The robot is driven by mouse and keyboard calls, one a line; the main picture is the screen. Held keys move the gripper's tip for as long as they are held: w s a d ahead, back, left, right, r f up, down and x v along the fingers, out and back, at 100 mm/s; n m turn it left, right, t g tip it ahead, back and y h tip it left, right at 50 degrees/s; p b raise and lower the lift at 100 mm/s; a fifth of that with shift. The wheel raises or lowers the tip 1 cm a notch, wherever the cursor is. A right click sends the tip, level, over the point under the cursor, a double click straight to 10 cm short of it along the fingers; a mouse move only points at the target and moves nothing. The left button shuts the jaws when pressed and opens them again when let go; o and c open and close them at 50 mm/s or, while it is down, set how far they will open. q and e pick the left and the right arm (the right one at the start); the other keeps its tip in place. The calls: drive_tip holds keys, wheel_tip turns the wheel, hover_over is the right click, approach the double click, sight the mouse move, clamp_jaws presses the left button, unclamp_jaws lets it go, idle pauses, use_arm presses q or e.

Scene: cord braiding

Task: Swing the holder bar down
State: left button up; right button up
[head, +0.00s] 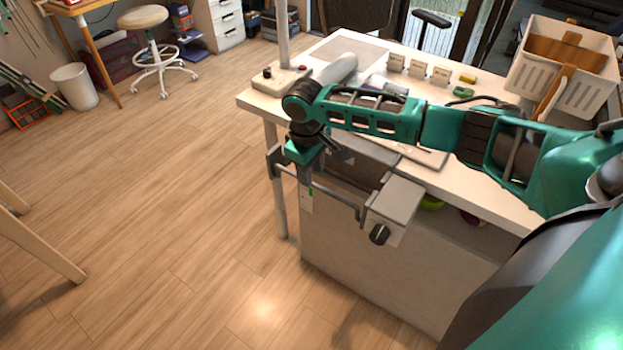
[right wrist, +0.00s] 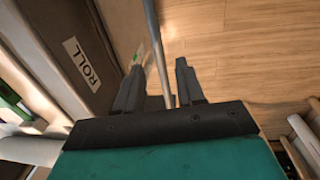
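The holder bar (head: 338,203) is a thin grey rod along the table's front side, between a bracket at the left and a grey box with a black knob (head: 380,234). My right gripper (head: 306,180) points down at the bar's left part. In the right wrist view the bar (right wrist: 157,55) runs between the two spread fingers of the right gripper (right wrist: 159,64), with a visible gap on each side. The right gripper is open and appears to hold nothing. My left gripper is in neither view.
The white table (head: 255,102) carries a switch box (head: 281,77), small blocks and a white basket (head: 567,65). A panel labelled "ROLL" (right wrist: 88,68) lies left of the fingers in the right wrist view. The wooden floor (head: 160,200) at the left is clear.

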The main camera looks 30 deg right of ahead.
drive_tip(key=shift+w+d+f, duration=0.1)
drive_tip(key=shift+f, duration=1.35)
clamp_jaws()
